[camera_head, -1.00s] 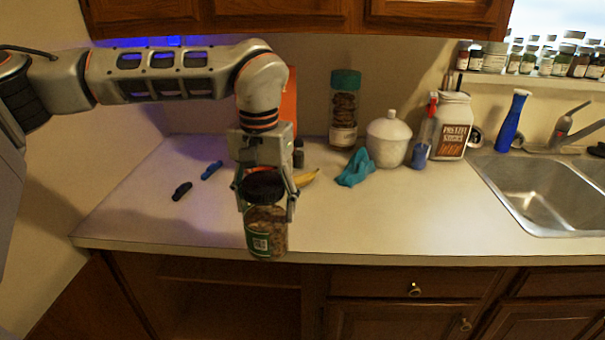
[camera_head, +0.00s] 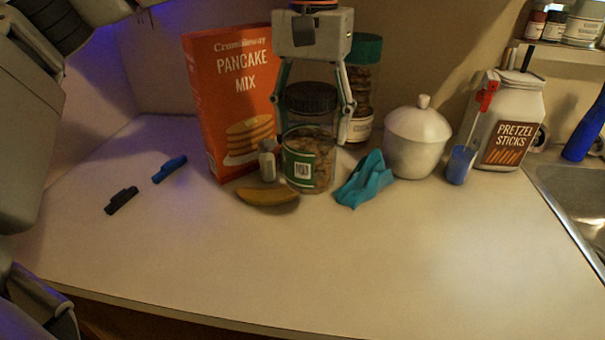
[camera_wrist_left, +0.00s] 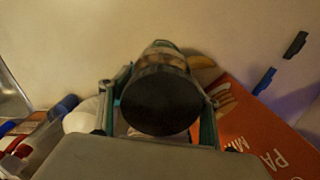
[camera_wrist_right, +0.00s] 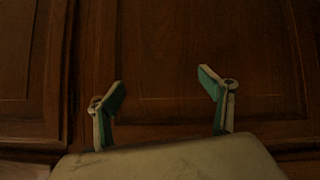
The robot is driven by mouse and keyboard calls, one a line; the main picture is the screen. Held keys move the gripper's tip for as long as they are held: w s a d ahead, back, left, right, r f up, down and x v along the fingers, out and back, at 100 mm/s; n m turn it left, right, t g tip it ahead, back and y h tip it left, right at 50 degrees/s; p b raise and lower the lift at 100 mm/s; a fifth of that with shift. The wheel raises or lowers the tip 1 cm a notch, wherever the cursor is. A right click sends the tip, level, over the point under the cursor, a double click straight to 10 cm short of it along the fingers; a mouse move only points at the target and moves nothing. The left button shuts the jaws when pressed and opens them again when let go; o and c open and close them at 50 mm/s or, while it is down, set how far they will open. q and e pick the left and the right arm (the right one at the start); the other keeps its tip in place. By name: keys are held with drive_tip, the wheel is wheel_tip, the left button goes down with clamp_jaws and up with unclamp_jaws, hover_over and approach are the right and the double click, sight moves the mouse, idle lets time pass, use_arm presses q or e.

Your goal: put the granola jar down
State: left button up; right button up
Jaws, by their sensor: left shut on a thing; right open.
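The granola jar (camera_head: 310,158) is a clear jar with a dark lid and a green label with a white code patch. It stands upright among the items at the back of the counter; I cannot tell whether its base touches the counter. My left gripper (camera_head: 313,110) comes from above and is shut around the jar near its lid. In the left wrist view the dark lid (camera_wrist_left: 161,100) sits between the fingers (camera_wrist_left: 158,112). My right gripper (camera_wrist_right: 164,100) is open and empty, facing brown wooden cabinet doors in the right wrist view.
An orange pancake mix box (camera_head: 232,100) stands left of the jar, a banana (camera_head: 268,196) in front. A teal cloth (camera_head: 364,182), white lidded pot (camera_head: 417,140) and pretzel jar (camera_head: 515,125) lie to the right. A teal-lidded jar (camera_head: 364,85) stands behind. The counter front (camera_head: 330,250) is clear.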

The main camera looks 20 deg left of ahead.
sight(310, 169)
use_arm(q)
wheel_tip(310, 169, down, 5)
drive_tip(key=shift+s+r+b, duration=0.1)
drive_tip(key=shift+s+b, duration=0.05)
drive_tip(key=shift+b, duration=0.35)
drive_tip(key=shift+f+b, duration=0.45)
drive_tip(key=shift+f, duration=1.75)
drive_tip(key=shift+r, duration=0.1)
drive_tip(key=o, duration=1.5)
drive_tip(key=shift+o, duration=0.2)
